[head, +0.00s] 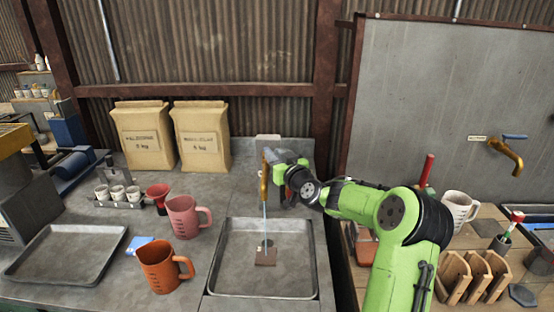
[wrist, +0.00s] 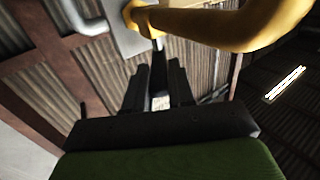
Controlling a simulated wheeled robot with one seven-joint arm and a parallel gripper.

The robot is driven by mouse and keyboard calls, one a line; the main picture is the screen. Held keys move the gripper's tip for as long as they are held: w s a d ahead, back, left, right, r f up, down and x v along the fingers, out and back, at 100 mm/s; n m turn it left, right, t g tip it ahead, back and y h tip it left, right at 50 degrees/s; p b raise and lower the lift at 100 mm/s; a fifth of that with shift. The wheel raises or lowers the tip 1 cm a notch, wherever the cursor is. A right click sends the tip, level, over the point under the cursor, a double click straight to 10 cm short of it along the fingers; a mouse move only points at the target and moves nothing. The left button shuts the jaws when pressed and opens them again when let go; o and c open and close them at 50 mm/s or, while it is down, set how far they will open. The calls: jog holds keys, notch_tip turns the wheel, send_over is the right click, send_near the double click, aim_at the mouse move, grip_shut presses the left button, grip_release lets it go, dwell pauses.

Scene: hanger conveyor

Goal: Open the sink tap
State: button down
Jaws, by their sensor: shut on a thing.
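The brass sink tap (head: 264,181) stands at the back of the sink, and its curved spout also shows large at the top of the wrist view (wrist: 235,28). A thin pale blue stream of water (head: 265,215) runs from the spout down into the sink basin (head: 297,245). My gripper (head: 278,160) is at the tap from the right. In the wrist view my gripper (wrist: 158,78) has its dark fingers close together just below the tap body, shut on the tap handle, which is mostly hidden between them.
A small brown block (head: 266,258) sits in the basin under the stream. An orange jug (head: 162,266) and a pink jug (head: 184,217) stand left of the sink. A second brass tap (head: 506,153) is on the metal panel at right.

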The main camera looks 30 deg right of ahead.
jog(key=c, duration=1)
grip_release()
jog(key=shift+c, duration=0.2)
jog(key=shift+s, duration=0.15)
jog(key=s+b, duration=0.3)
jog(key=s, duration=1.2)
jog(key=shift+s+a, duration=0.25)
jog(key=shift+a, duration=0.2)
jog(key=s+a+f+n+g+y+p, duration=0.15)
jog(key=a+g, duration=0.25)
jog(key=a, duration=0.5)
jog(key=s+a+f+n+g+y+p, duration=0.1)
jog(key=a+f+n+g+y, duration=0.15)
jog(key=a, duration=0.65)
jog(key=s+a+r+m+g+h+p, duration=0.1)
jog(key=s+a+g, duration=0.1)
jog(key=s, duration=0.9)
jog(key=s+a+r+m+g+h+p, duration=0.1)
jog(key=s+g, duration=0.3)
jog(key=s, duration=0.7)
jog(key=shift+s+a+m+h, duration=0.2)
jog(key=shift+a+m+h, duration=0.3)
jog(key=shift+a+m, duration=0.1)
